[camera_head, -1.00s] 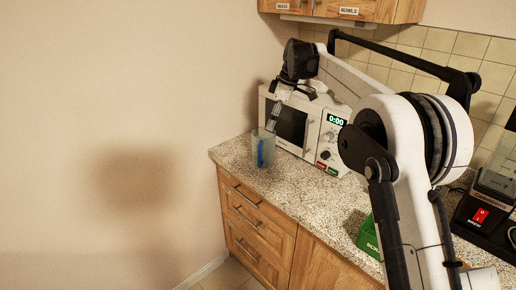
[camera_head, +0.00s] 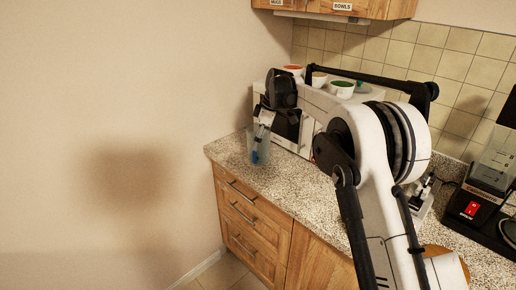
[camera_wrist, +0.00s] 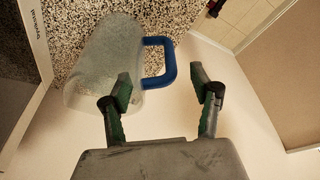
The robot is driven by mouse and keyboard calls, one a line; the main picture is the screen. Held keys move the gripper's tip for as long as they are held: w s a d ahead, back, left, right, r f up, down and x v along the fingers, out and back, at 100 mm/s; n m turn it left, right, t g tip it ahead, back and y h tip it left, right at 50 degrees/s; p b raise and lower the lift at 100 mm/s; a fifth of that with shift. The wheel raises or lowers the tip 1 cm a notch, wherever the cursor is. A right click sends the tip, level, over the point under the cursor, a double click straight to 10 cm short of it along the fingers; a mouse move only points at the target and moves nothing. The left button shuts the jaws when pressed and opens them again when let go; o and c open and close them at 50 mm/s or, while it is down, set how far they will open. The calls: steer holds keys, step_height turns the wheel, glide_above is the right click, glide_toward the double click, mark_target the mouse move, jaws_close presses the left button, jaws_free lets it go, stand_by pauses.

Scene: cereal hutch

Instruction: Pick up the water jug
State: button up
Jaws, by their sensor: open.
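The water jug (camera_head: 253,146) is a clear, translucent vessel with a blue handle. It stands on the speckled counter near its left end, in front of the microwave. In the wrist view the jug (camera_wrist: 95,60) is at the upper left, with its blue handle (camera_wrist: 168,62) toward the right. My gripper (camera_wrist: 167,90) is open and empty. Its two green-padded fingertips lie on either side of the handle's line in the wrist view; the left fingertip overlaps the jug's edge. In the head view my gripper (camera_head: 264,130) is at the jug, partly hiding it.
The microwave (camera_head: 305,135) stands right behind the jug, mostly hidden by my arm. Bowls, one of them green (camera_head: 342,88), sit on top of it. A wall is close on the left. A black appliance with a red switch (camera_head: 472,208) stands at the right.

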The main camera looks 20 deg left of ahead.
steer(key=x, duration=0.3)
steer(key=shift+f, duration=0.15)
jaws_close()
